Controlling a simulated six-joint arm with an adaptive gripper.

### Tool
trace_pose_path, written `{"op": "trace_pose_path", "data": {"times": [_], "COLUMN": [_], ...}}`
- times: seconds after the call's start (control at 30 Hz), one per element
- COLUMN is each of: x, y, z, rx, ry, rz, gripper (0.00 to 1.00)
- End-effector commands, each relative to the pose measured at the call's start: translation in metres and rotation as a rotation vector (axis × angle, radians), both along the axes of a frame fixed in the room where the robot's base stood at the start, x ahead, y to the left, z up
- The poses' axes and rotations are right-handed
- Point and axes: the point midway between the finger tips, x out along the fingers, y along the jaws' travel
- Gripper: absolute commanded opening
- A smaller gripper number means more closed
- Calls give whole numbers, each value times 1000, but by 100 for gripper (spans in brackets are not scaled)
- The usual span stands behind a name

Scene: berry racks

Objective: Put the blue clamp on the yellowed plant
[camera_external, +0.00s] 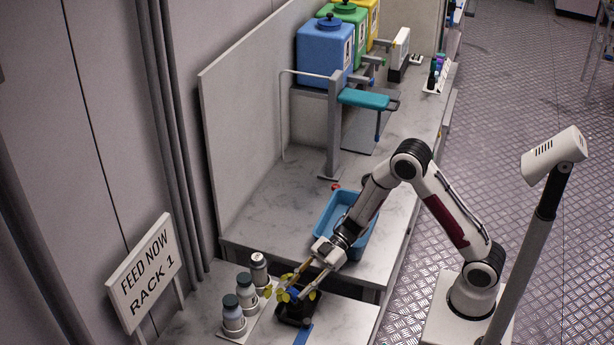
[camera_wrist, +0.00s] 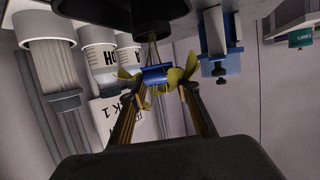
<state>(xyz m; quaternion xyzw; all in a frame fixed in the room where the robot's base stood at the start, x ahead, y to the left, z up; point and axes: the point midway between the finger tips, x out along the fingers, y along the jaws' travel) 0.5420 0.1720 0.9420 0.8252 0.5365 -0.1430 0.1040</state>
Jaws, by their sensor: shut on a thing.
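The yellowed plant has yellow leaves (camera_external: 282,296) and stands in a black pot (camera_external: 298,314) on the low front bench. In the wrist view its pot (camera_wrist: 122,9) is at the top edge and its yellow leaves (camera_wrist: 186,75) spread beside the fingertips. The blue clamp (camera_wrist: 155,75) is between my fingertips, at the plant's thin stem among the leaves. It shows as a small blue spot (camera_external: 293,294) in the external view. My gripper (camera_external: 298,279) is shut on the clamp. I cannot tell whether the clamp encloses the stem or only touches it.
Several dark-capped white bottles (camera_external: 246,289) stand close left of the plant. A blue piece (camera_external: 303,335) lies in front of the pot. A blue tray (camera_external: 328,213) sits behind my gripper on the higher bench. A sign (camera_external: 145,272) stands at left.

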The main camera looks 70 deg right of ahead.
Motion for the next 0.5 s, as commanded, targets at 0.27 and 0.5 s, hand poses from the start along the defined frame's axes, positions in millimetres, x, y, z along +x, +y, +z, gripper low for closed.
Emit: {"op": "trace_pose_path", "data": {"times": [0.27, 0.5], "x": [0, 0], "y": [0, 0], "z": [-16, -35], "rx": [0, 0], "ry": [3, 2], "rz": [-1, -1], "gripper": [21, 21]}}
